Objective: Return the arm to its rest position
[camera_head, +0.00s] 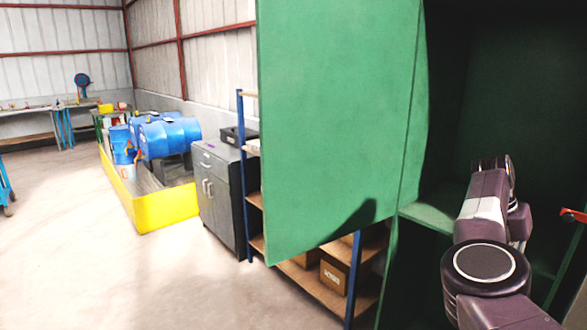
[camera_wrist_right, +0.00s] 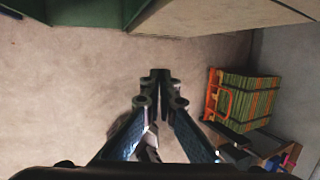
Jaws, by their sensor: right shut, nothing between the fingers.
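My right arm (camera_head: 485,255) reaches up at the right of the head view, in front of the green cabinet (camera_head: 515,90), whose door (camera_head: 335,120) stands open. The hand at its far end is not clearly visible there. In the right wrist view my right gripper (camera_wrist_right: 160,75) has its fingertips together with nothing between them, above bare concrete floor. My left gripper is in neither view.
A small red part (camera_head: 573,215) sticks in at the right edge. Shelving with boxes (camera_head: 334,275) and a grey cabinet (camera_head: 222,190) stand behind the door. Blue drums (camera_head: 168,138) lie beyond. An orange-framed stack (camera_wrist_right: 243,100) stands right in the wrist view. Left floor is clear.

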